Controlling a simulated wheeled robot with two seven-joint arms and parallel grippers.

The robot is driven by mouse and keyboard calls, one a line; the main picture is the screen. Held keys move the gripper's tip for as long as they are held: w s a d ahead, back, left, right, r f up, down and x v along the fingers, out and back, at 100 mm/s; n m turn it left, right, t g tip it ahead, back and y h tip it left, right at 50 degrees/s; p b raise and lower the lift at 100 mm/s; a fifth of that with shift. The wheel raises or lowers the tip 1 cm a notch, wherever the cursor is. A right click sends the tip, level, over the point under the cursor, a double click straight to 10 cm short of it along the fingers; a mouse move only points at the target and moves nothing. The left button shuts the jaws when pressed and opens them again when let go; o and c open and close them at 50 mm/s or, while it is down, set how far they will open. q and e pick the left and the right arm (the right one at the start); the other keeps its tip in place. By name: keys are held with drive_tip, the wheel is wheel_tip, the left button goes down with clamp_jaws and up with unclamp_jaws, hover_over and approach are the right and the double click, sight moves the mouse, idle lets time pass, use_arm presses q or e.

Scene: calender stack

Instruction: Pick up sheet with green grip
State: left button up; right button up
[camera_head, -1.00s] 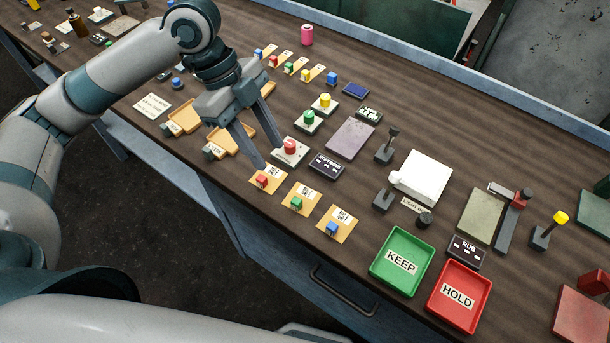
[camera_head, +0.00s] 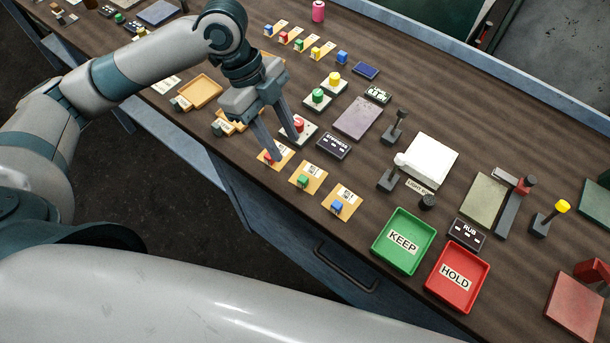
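A tan sheet with a green grip (camera_head: 308,176) lies flat near the table's front edge, in a row of three. The sheet with a red grip (camera_head: 284,153) is to its left and the sheet with a blue grip (camera_head: 343,201) to its right. Another small sheet with a green grip (camera_head: 303,43) lies in the back row. My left gripper (camera_head: 287,149) points down with its fingers apart and nothing visible between them. Its tips are over the red-grip sheet and the red button, left of the front green-grip sheet. Their height is unclear. My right gripper is out of view.
A red button on a white base (camera_head: 305,137) stands behind the front row. A green KEEP tray (camera_head: 385,249) and red HOLD tray (camera_head: 440,288) are to the right. Orange trays (camera_head: 199,92) lie left. Levers (camera_head: 396,127) and a white block (camera_head: 430,160) stand further right.

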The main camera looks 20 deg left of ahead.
use_arm(q)
drive_tip(key=p, duration=0.1)
hover_over(302, 178)
drive_tip(key=a, duration=0.2)
drive_tip(key=shift+w+a+f, duration=0.1)
drive_tip(key=shift+f, duration=1.4)
drive_tip(key=shift+w+a+f, duration=0.1)
drive_tip(key=shift+f, duration=1.35)
drive_tip(key=shift+d+f+p, duration=0.25)
drive_tip(key=shift+f+p, duration=0.2)
drive_tip(key=shift+p, duration=0.2)
drive_tip(key=p+x, duration=0.1)
drive_tip(key=x, duration=0.2)
drive_tip(key=shift+f, duration=0.1)
drive_tip(key=shift+d+f+p, duration=0.1)
drive_tip(key=shift+f+p, duration=0.2)
drive_tip(key=shift+f, duration=0.2)
clamp_jaws()
